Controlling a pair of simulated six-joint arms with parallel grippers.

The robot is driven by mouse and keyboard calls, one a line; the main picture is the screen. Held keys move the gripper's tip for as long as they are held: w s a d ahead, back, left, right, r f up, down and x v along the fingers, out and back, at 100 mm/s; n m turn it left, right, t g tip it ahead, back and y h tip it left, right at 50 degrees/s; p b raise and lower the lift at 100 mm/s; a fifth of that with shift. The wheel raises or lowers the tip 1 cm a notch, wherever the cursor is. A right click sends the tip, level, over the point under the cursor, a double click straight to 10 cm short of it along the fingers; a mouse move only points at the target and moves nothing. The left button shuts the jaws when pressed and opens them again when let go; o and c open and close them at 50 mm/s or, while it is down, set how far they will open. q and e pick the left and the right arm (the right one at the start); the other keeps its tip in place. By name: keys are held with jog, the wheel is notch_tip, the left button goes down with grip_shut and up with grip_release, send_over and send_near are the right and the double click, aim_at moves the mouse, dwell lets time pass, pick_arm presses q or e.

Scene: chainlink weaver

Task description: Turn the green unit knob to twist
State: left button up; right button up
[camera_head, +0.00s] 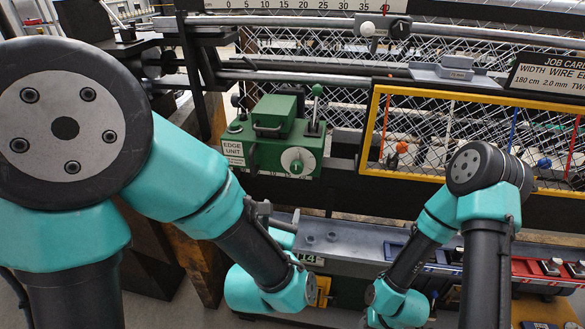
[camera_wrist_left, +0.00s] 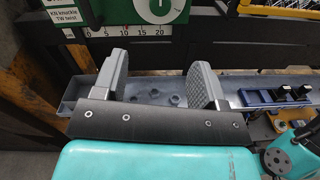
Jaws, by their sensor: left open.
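The green unit (camera_head: 263,153) is fixed on the dark rail, with a white "EDGE UNIT" label on its left. Its round white knob (camera_head: 297,162) has a green pointer mark standing roughly upright. The knob's lower part also shows at the top of the left wrist view (camera_wrist_left: 158,9), beside a label with knuckle and twist lines. My left gripper (camera_head: 279,213) is below the knob and apart from it. In the left wrist view its two grey fingers (camera_wrist_left: 163,80) are wide apart with nothing between them. My right gripper cannot be made out.
A green-ball lever (camera_head: 316,92) stands on top of the unit. A yellow frame (camera_head: 372,120) with mesh is to its right. A grey tray (camera_head: 345,243) lies below. My right arm occupies the lower right. A scale strip (camera_wrist_left: 130,31) runs beneath the unit.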

aim_at(296, 169)
pick_arm(q)
jog(key=shift+r, duration=0.1)
dwell(0.3)
jog(key=x, duration=1.7)
jog(key=shift+w, duration=0.2)
jog(key=shift+c, duration=0.2)
jog(key=c, duration=0.9)
